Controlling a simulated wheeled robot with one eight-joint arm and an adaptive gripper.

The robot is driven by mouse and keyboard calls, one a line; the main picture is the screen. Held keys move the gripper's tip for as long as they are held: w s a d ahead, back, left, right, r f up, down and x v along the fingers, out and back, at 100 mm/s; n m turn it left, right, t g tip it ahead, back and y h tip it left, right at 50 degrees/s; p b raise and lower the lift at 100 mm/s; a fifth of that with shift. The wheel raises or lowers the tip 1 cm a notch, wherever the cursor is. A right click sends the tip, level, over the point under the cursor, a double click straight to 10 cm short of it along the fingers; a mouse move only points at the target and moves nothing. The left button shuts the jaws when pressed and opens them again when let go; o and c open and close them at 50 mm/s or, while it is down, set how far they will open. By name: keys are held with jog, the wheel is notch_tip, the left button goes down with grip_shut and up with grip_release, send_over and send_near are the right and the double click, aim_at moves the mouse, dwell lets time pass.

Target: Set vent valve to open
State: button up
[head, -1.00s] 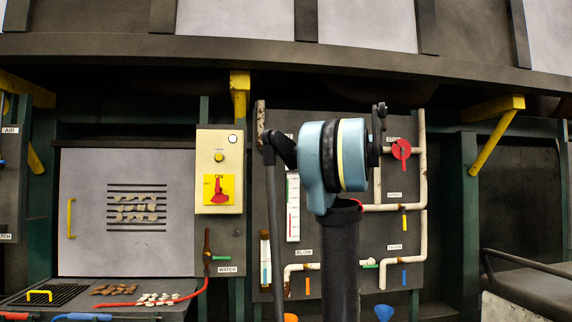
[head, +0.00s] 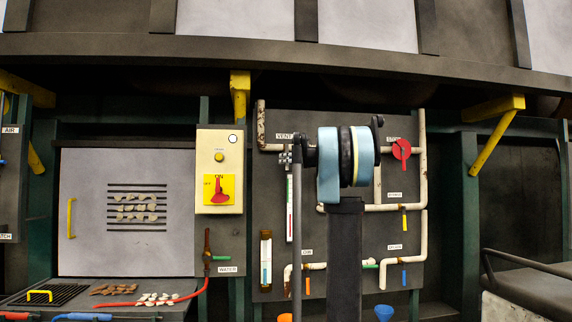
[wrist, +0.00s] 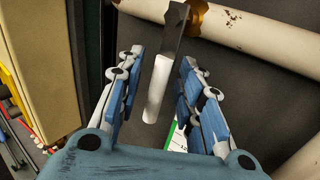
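The vent valve's lever (wrist: 158,88) has a white grip on a dark metal arm. It runs from a brass-coloured fitting (wrist: 196,15) on a white pipe, roughly across the pipe's line. My gripper (wrist: 162,60) is open, with one blue finger on each side of the lever and visible gaps to it. In the head view, the VENT label (head: 284,136) shows on the dark panel at the upper left. My gripper (head: 285,158) is just below it there, and my arm hides the valve in that view.
A white gauge (head: 290,212) stands under my gripper. A cream switch box (head: 219,168) with a red switch is to the left.

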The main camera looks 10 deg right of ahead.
jog(key=shift+w+a, duration=0.2)
jog(key=shift+w, duration=0.15)
grip_shut()
